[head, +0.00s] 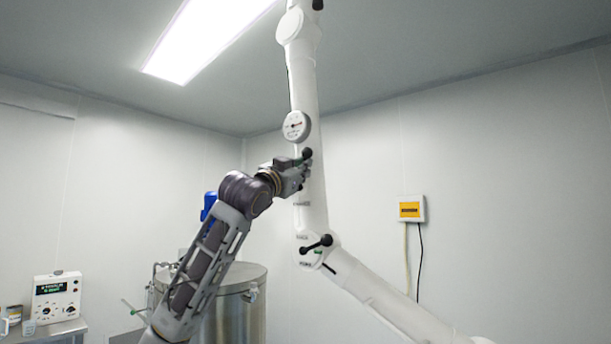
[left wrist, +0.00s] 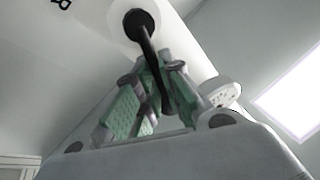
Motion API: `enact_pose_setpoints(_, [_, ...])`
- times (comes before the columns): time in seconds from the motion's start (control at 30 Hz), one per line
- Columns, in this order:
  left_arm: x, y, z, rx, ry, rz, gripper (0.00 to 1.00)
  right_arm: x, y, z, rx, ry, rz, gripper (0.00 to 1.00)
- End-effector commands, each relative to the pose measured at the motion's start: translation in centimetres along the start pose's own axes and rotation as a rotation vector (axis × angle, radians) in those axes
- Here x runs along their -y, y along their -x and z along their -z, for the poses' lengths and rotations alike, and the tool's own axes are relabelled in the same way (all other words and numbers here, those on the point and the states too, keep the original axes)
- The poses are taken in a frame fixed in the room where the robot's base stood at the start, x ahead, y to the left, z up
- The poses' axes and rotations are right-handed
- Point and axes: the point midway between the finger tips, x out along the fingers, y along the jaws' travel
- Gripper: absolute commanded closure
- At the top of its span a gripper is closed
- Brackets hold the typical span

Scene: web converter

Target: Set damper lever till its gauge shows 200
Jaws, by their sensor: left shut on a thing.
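The round white gauge (head: 296,125) sits on the white duct pipe (head: 312,190) in the head view. Its dial is too small to read there. In the left wrist view the gauge (left wrist: 221,92) shows only from its side. The black damper lever (left wrist: 149,50) comes out of a round black hub on the pipe. My right gripper is not in view.
A second black handle (head: 317,244) sits on the pipe's lower joint. A steel tank (head: 238,305) stands behind my left arm. A white control box (head: 57,297) is at the lower left. A yellow-fronted box (head: 411,209) hangs on the right wall.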

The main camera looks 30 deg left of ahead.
Motion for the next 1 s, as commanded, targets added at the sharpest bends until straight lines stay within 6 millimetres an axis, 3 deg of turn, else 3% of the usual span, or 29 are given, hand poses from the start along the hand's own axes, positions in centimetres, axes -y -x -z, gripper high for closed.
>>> enact_pose_setpoints(0.03, [0.7, 0.4, 1.0, -0.023, -0.005, 0.011, 1.00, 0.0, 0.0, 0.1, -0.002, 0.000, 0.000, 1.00])
enact_pose_setpoints(0.33, [0.8, 0.5, 1.1, -0.023, -0.006, 0.012, 1.00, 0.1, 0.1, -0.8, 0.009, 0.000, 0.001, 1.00])
enact_pose_setpoints(0.37, [0.8, 0.5, 1.1, -0.023, -0.006, 0.012, 0.88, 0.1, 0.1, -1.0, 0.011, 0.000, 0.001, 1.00])
enact_pose_setpoints(0.53, [0.6, 0.5, 1.1, -0.022, -0.005, 0.009, 0.69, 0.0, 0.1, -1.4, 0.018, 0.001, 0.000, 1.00])
enact_pose_setpoints(1.0, [0.3, 0.5, 0.4, -0.009, -0.004, 0.003, 0.69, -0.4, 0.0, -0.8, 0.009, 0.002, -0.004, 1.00])
